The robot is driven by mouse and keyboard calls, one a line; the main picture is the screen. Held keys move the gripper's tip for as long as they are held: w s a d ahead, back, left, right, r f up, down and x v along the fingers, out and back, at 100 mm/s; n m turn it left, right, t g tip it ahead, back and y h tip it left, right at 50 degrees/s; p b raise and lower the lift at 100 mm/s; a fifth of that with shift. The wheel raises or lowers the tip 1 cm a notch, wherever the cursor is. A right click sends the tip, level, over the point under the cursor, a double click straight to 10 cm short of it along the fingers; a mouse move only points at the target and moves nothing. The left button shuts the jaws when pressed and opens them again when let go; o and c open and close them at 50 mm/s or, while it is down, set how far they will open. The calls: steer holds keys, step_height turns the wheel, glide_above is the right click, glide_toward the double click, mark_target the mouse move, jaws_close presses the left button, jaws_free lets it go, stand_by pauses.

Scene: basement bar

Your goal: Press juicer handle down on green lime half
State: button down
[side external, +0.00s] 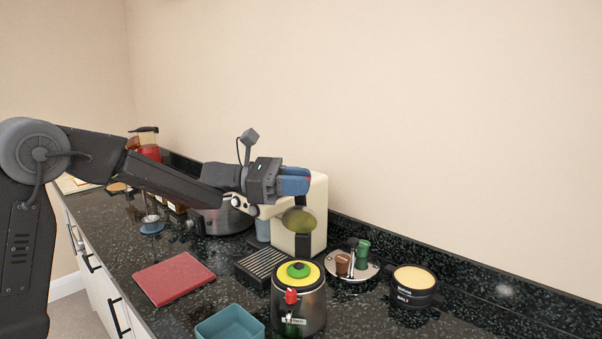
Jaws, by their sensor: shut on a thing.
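A cream upright machine (318,205), which looks like the juicer, stands on the counter near the wall. A pale arm-like part (268,211), which looks like its handle, shows just under my gripper. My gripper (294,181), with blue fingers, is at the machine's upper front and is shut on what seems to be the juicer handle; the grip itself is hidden. An olive-green rounded thing (299,220), perhaps the green lime half, shows just below the fingers. I cannot tell whether anything touches it from above.
A round holder (365,270) and a black cup (414,286) stand right. A steel pot (221,220) stands behind.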

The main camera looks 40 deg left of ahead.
steer(key=s+d+f+m, duration=0.4)
steer(key=s+f+m, duration=0.1)
steer(key=m, duration=0.6)
glide_above(291, 288)
step_height(291, 288, down, 7)
steer(key=shift+r, duration=0.1)
steer(key=shift+f+m, duration=0.5)
steer(key=shift+f, duration=1)
steer(key=c, duration=1)
jaws_free()
steer(key=shift+f, duration=0.1)
